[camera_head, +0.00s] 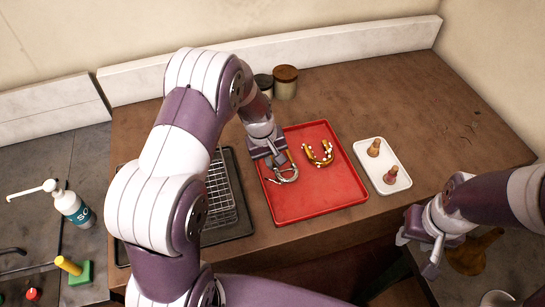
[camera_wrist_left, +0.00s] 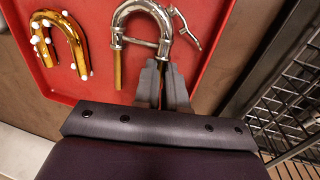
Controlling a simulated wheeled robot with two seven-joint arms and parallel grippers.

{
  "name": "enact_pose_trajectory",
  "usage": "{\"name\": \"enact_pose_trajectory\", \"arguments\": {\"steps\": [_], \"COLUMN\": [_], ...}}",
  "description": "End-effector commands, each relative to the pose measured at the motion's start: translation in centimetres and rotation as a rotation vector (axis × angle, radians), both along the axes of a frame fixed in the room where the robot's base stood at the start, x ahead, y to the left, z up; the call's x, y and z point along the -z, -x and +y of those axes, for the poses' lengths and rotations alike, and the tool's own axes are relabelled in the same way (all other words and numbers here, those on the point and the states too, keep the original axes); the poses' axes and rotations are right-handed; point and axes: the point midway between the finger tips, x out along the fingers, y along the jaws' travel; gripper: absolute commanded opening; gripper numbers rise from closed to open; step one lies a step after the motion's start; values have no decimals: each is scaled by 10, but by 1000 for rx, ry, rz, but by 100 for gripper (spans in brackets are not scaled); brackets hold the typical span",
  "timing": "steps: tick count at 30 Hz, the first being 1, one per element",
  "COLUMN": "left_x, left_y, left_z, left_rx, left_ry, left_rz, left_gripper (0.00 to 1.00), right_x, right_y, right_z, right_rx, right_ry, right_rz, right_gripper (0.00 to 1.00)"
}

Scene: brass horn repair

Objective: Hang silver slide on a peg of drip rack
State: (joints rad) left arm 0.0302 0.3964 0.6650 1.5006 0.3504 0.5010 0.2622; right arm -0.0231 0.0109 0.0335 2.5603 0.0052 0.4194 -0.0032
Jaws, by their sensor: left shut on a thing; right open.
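The silver slide (camera_head: 288,177), a U-shaped tube with a small side lever, is at the left part of the red tray (camera_head: 346,192). My left gripper (camera_head: 277,160) is shut on it; in the left wrist view the fingers (camera_wrist_left: 164,82) close at one leg of the silver slide (camera_wrist_left: 142,8). Whether the slide touches the tray is unclear. The drip rack (camera_head: 224,200), a dark wire rack, stands left of the tray, partly hidden behind my left arm; its wires (camera_wrist_left: 288,105) show at right in the left wrist view. My right gripper (camera_head: 418,254) is open and empty at the right front.
A brass slide with white spots (camera_head: 318,154) lies on the red tray. A white tray (camera_head: 371,147) with two small brownish pieces stands to the right. Jars (camera_head: 285,83) stand behind. A pump bottle (camera_head: 73,207) and sponge are at far left. The right back counter is mostly clear.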

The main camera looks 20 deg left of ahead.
Motion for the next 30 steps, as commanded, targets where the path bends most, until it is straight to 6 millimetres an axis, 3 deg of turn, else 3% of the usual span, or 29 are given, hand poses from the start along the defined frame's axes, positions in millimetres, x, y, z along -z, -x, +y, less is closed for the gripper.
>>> {"name": "enact_pose_trajectory", "arguments": {"steps": [1, 12, 15, 25, 30], "left_x": [1, 12, 11, 14, -10], "left_y": [0, 0, 0, 0, 2], "left_z": [0, 0, 0, -1, 4], "left_rx": [-1, 0, 0, 0, -1], "left_ry": [0, 0, 0, 0, 0], "left_rz": [2, -2, -2, -1, -6], "left_gripper": [0, 0, 36, 36, 36], "right_x": [-10, -4, -5, -1, 6], "right_y": [0, 0, 0, 0, 0], "right_z": [0, 0, 0, 0, 0], "right_rx": [0, 0, 0, 0, 0], "right_ry": [0, 0, 0, 0, 0], "right_rz": [-1, 0, 0, -1, -1], "right_gripper": [43, 43, 43, 43, 43]}}
